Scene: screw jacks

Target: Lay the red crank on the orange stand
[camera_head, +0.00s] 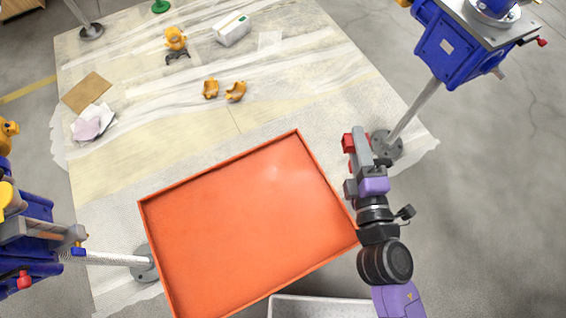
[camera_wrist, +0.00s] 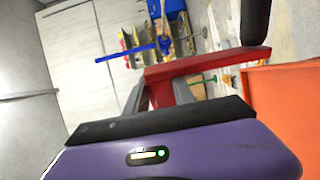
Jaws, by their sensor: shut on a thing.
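The red crank (camera_head: 348,144) is in the jaws of my gripper (camera_head: 358,152), held beside the right corner of the large orange tray. In the wrist view the crank (camera_wrist: 208,62) reaches across above my purple gripper body, with a bent part going down between the grey fingers. Two small orange cradle-shaped pieces (camera_head: 210,89) and (camera_head: 235,91) stand on the floor sheet beyond the tray, well apart from my gripper; they look like the orange stand. My gripper hides part of the crank.
The empty orange tray (camera_head: 148,222) fills the middle. A blue screw jack (camera_head: 447,45) on a post stands at the right, close to my arm; another blue jack (camera_head: 35,240) is at the left. A white box (camera_head: 232,30) and a brown sheet (camera_head: 87,92) lie farther back.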

